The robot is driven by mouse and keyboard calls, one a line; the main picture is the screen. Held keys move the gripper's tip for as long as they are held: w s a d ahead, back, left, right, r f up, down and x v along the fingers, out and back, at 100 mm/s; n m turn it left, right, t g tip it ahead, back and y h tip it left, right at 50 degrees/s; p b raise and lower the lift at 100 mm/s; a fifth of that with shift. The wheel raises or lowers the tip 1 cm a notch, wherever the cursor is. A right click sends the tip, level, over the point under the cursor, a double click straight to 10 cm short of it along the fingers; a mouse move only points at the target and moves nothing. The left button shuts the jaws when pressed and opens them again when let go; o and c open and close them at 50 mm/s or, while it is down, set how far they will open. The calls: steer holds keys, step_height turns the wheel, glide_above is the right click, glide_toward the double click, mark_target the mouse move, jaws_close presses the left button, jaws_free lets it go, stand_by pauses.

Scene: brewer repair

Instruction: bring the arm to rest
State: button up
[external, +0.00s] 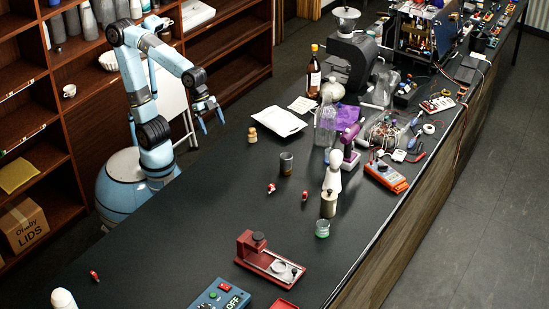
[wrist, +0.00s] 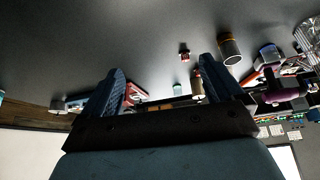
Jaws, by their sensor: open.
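My gripper (external: 207,120) is open and empty in the external view. It hangs above the table's left edge, left of the white tray, with its fingers pointing down. My blue arm is raised and bent over my round base at the left. In the wrist view my gripper's two fingers (wrist: 158,90) stand wide apart with nothing between them that they touch. The black table (external: 190,245) lies below and to the right, and the fingers appear clear of its surface.
A white tray (external: 278,121) and a cork-coloured stopper (external: 252,135) are nearest my gripper. A dark cup (external: 286,163), small red parts and a red stand (external: 268,258) sit farther along. Wooden shelves (external: 225,45) stand behind my arm. The table's left part is mostly clear.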

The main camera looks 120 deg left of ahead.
steer(key=s+d+r+n+y, duration=0.1)
steer(key=s+d, duration=0.1)
steer(key=s, duration=0.9)
steer(key=shift+s+d+n, duration=0.3)
steer(key=shift+d, duration=0.1)
